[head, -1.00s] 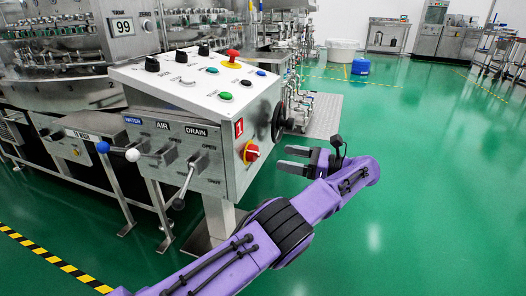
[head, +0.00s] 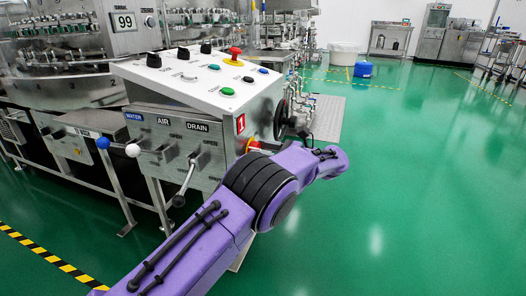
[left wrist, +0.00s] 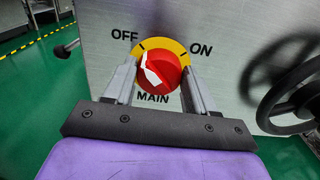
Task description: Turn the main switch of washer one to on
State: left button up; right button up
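The main switch of washer one is a red knob on a yellow plate (left wrist: 160,72), seen large in the left wrist view. Its white mark faces the upper left, on the OFF side; ON is printed at upper right and MAIN below. In the head view only a bit of the switch (head: 254,145) shows above my purple arm, under the red "1" label (head: 241,123). My left gripper (left wrist: 160,65) is open, one finger on each side of the knob; I cannot tell whether they touch it. Its fingers are hidden in the head view. My right gripper is out of view.
A black handwheel (left wrist: 286,86) is right of the switch on the same panel. The control box (head: 200,80) has buttons and a red emergency stop (head: 234,54) on top. The drain lever (head: 186,180) sticks out in front. Green floor on the right is clear.

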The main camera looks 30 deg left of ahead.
pick_arm(q)
jog(key=shift+c, duration=0.4)
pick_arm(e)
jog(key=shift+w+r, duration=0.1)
pick_arm(q)
jog(key=shift+w+f+m+p, duration=0.15)
jog(key=shift+m+p, duration=2.4)
jog(key=shift+m, duration=1.9)
jog(key=shift+w+f+m+p, duration=0.1)
jog(key=shift+m+p, duration=2.4)
jog(key=shift+m, duration=1.95)
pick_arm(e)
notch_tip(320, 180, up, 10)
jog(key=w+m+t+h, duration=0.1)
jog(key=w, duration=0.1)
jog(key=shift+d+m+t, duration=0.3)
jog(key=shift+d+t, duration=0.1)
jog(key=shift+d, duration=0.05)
